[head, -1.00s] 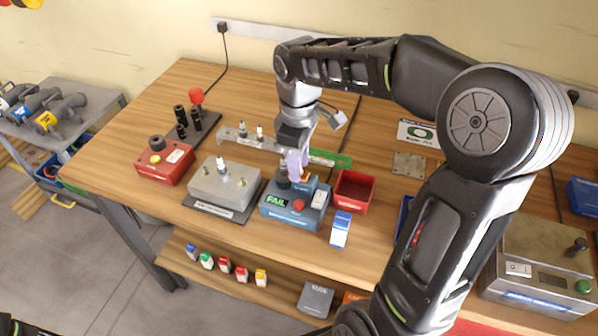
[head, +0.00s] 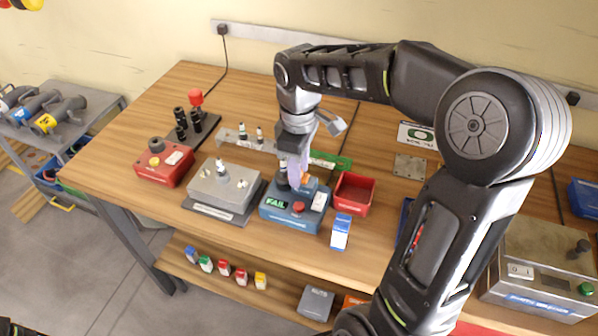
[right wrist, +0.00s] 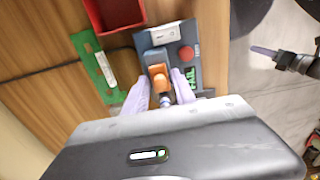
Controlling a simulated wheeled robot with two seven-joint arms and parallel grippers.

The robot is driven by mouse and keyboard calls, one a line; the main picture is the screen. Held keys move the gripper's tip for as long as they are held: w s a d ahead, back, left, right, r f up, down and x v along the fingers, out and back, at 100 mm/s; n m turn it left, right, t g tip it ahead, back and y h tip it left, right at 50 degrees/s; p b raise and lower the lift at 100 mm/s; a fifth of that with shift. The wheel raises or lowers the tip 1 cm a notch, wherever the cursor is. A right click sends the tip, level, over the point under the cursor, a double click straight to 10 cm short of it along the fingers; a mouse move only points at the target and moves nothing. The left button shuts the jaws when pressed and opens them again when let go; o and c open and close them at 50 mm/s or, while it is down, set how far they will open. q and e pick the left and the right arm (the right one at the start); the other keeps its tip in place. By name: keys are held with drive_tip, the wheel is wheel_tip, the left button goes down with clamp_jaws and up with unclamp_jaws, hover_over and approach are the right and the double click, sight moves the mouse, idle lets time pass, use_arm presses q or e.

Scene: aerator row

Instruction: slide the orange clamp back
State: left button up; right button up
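The orange clamp (right wrist: 157,77) sits on the blue test box (right wrist: 158,40), which has a red button and a screen reading FAIL. In the head view the clamp (head: 306,177) shows only as a small orange patch beside my fingers. My right gripper (right wrist: 160,92) points down over the box, its two lilac fingers apart, one on each side of the clamp. I cannot tell whether either finger touches it. A small metal-tipped part stands between the fingers near the palm. My left gripper (right wrist: 264,51) shows at the right of the right wrist view, side-on, away from the box.
A red bin (head: 355,193) stands right of the test box, and a blue-white carton (head: 340,232) in front. A grey fixture (head: 222,187) stands to the left. A green board (head: 330,160) lies behind.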

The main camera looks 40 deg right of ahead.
clamp_jaws()
drive_tip(key=shift+s+d, duration=0.45)
drive_tip(key=shift+s, duration=0.2)
idle(0.4)
unclamp_jaws()
drive_tip(key=shift+s, duration=0.1)
